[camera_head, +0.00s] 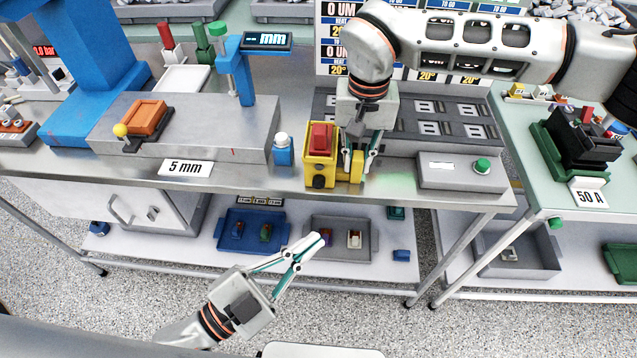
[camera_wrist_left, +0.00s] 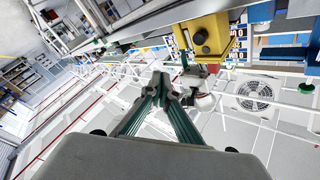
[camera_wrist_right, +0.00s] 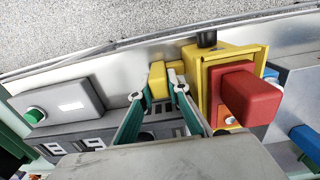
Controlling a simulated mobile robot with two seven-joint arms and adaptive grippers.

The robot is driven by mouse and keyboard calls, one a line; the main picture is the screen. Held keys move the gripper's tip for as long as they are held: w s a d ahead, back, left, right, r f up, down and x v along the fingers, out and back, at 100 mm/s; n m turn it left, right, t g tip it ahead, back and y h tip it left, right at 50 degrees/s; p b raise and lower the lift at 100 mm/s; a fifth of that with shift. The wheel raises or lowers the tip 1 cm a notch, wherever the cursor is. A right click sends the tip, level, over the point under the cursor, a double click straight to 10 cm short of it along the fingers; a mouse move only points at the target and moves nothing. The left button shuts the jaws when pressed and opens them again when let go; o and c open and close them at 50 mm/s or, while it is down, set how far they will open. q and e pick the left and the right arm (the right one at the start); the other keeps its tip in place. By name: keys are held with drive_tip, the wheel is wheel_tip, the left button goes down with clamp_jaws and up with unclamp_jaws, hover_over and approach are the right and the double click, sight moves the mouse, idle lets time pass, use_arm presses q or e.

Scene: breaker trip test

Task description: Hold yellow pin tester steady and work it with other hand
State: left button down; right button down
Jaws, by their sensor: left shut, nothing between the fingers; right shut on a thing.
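The yellow pin tester (camera_head: 312,172) stands upright at the front edge of the steel bench, with a red block (camera_head: 320,137) in its top and a black knob (camera_head: 319,182) on its front. My right gripper (camera_head: 357,168) reaches down from above and is shut on the yellow tab at the tester's side; the tab also shows between the fingers in the right wrist view (camera_wrist_right: 157,76). My left gripper (camera_head: 318,241) is shut and empty, below and in front of the bench edge, apart from the tester. In the left wrist view the tester (camera_wrist_left: 206,36) is beyond its fingertips.
A blue-and-white bottle-like item (camera_head: 283,152) stands left of the tester. A grey box with a green button (camera_head: 462,172) is to the right. A dark slotted panel (camera_head: 440,118) lies behind. The lower shelf holds a blue bin (camera_head: 222,243) and a grey bin (camera_head: 368,252).

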use_arm(q)
drive_tip(key=shift+w, duration=0.1)
drive_tip(key=shift+w, duration=4.35)
drive_tip(key=shift+w, duration=0.1)
drive_tip(key=shift+w, duration=0.3)
drive_tip(key=shift+w, duration=0.55)
drive_tip(key=shift+s, duration=1)
drive_tip(key=shift+s, duration=2.5)
